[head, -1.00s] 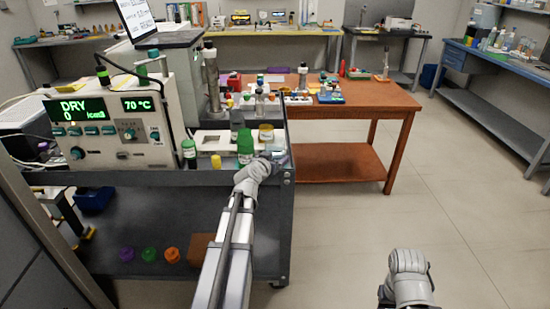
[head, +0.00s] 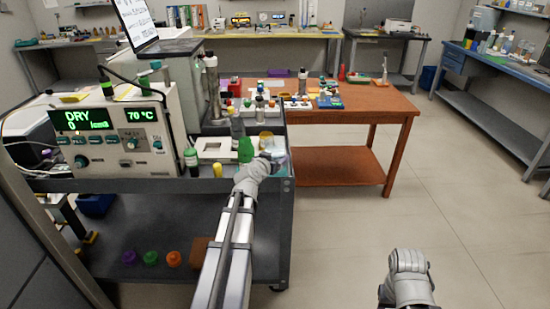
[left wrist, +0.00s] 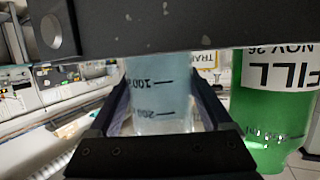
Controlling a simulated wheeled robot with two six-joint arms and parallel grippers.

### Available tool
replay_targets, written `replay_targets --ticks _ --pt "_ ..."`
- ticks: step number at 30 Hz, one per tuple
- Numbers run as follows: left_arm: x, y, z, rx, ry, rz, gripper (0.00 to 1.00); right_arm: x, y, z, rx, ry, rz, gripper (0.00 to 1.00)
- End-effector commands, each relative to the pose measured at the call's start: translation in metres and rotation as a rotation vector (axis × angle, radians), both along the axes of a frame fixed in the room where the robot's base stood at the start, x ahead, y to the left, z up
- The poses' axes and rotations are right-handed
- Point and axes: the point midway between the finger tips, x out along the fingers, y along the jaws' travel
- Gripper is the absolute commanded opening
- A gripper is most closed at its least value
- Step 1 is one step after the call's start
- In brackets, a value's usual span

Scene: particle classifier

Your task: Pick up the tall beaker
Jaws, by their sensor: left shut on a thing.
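The tall beaker (left wrist: 165,95) is clear, bluish, with dark 100 and 200 marks. In the left wrist view it stands between the two dark fingers of my left gripper (left wrist: 160,128), which is shut on it. Its top is hidden behind a dark bar of the gripper. In the head view the beaker (head: 281,157) shows only partly beyond my left gripper (head: 268,161), at the right end of the cart top. My right gripper (head: 408,268) is low at the front right, away from the cart; its fingers cannot be made out.
A green bottle (head: 245,149) stands close beside my left gripper; it is large in the left wrist view (left wrist: 270,105). The instrument box (head: 115,138) fills the cart's left side. A brown table (head: 345,105) with several small items stands behind. The floor at right (head: 470,190) is clear.

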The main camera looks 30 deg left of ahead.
Motion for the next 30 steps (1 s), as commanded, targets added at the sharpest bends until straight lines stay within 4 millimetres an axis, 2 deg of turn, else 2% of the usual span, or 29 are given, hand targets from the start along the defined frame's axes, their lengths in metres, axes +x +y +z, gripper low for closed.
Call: replay_targets --ticks 1,15,22,30 --pt "0.000 0.000 0.010 0.000 -0.001 0.001 0.01 0.000 0.000 0.009 0.000 0.000 0.000 0.50" --pt "0.000 0.000 0.050 0.000 -0.001 0.001 0.01 0.000 0.000 0.050 0.000 0.000 0.000 0.50" --pt "0.000 0.000 0.061 0.000 -0.001 0.001 0.01 0.000 0.000 0.061 0.000 0.000 0.000 0.50" --pt "0.000 -0.003 0.063 0.000 0.001 0.000 0.01 0.000 0.000 0.063 0.000 0.000 -0.001 0.50"
